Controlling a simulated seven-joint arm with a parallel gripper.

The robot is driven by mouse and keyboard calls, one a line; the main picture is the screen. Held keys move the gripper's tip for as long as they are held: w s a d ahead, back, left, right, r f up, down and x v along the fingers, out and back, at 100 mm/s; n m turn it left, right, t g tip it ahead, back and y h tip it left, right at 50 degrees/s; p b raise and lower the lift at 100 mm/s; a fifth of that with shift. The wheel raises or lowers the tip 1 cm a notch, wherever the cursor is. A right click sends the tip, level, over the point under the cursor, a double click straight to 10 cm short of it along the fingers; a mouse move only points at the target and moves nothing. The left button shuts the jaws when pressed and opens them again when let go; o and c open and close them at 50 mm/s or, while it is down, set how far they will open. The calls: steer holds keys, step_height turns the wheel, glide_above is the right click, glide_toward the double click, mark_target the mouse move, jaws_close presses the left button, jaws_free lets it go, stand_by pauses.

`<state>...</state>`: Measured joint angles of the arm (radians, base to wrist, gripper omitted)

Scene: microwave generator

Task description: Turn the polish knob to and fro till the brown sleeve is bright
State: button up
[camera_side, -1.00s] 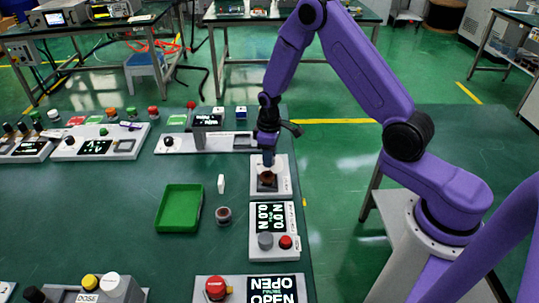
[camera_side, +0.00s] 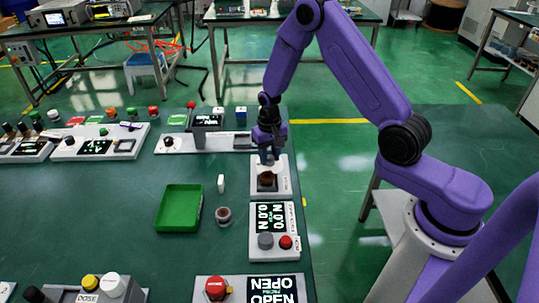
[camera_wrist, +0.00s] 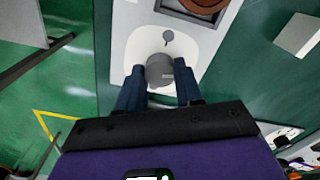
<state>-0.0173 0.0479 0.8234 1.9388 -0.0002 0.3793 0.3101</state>
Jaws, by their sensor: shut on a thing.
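My gripper (camera_side: 267,157) is low at the far end of a white polishing station (camera_side: 284,180). In the wrist view, its two dark blue fingers (camera_wrist: 159,82) stand on either side of a grey round knob (camera_wrist: 159,69) and are shut on it. A small grey mark shows on the white plate just beyond the knob. The brown sleeve (camera_side: 267,180) sits in a dark recess of the same station, nearer the side camera than the gripper. Part of it shows at the top edge of the wrist view (camera_wrist: 205,5). The fingers hide the knob in the side view.
A display box (camera_side: 272,218) with a grey knob and a red button stands on the near side of the station. A green tray (camera_side: 179,208), a white block (camera_side: 221,183) and a small round part (camera_side: 223,215) lie to the left. A grey rail unit (camera_side: 210,141) stands behind.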

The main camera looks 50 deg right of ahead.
mark_target(270, 158)
steer(key=shift+m, duration=1.2)
steer(key=o, duration=1)
steer(key=shift+o, duration=0.2)
step_height(270, 158, up, 17)
steer(key=shift+r, duration=0.2)
